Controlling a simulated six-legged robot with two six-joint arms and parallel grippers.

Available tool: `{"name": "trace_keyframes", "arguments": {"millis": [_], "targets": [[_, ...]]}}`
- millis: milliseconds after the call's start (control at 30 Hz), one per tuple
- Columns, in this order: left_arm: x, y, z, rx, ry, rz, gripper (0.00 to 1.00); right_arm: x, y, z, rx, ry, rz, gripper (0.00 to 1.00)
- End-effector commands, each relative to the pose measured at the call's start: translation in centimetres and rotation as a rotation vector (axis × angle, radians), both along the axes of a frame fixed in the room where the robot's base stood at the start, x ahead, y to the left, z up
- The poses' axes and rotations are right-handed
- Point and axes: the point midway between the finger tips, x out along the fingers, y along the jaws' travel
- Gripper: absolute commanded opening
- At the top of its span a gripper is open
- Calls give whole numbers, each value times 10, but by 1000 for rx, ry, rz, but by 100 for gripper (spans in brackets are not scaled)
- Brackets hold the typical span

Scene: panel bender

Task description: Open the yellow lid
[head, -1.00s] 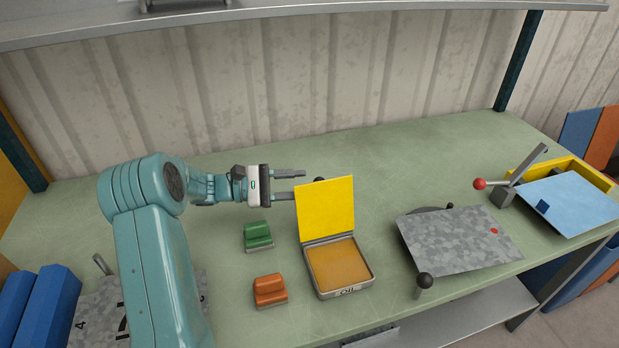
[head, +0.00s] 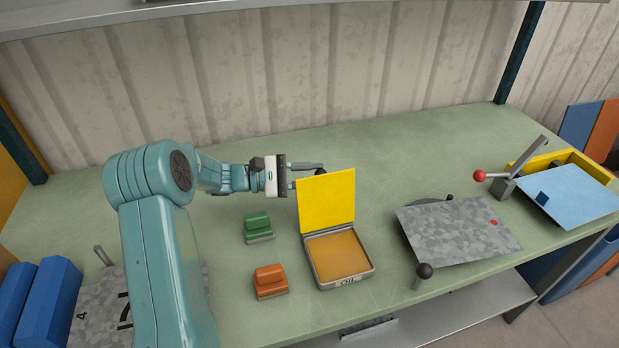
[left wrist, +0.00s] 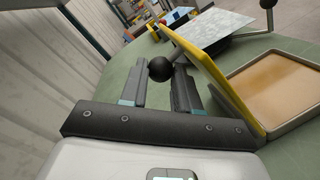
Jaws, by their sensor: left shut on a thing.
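The yellow lid (head: 327,202) stands up, roughly upright, at the back edge of the oil tin (head: 340,282). The tin is open and its amber inside shows. A black ball knob (head: 320,171) shows at the lid's top edge, on its rear side. My left gripper (head: 308,174) comes in from the left behind the lid and is shut on the knob. In the left wrist view the knob (left wrist: 160,68) sits between the fingertips, with the yellow lid (left wrist: 215,80) close to the right finger. My right gripper is not in view.
A green block (head: 258,228) and an orange block (head: 270,281) stand left of the tin. A grey mottled plate (head: 455,238) with a black-knobbed post is to the right. Farther right are a red-knobbed lever (head: 480,176) and a blue sheet (head: 570,198). The bench behind the lid is clear.

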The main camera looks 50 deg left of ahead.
Motion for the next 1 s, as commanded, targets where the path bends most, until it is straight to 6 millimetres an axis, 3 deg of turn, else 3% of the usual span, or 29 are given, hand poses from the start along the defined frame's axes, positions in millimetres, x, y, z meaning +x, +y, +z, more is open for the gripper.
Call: {"name": "trace_keyframes", "arguments": {"millis": [33,133,500,533,867,1000], "targets": [[-2,-3,-3,36,-21,1,0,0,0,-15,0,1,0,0],[-5,-9,1,88,-48,3,0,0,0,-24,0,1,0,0],[-7,-12,7,115,-61,2,0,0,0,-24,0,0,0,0],[-7,-12,7,115,-61,2,41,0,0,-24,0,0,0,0],[-8,-11,7,115,-61,2,42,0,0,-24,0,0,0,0],[-20,-1,6,115,-59,5,42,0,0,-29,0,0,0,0]]}}
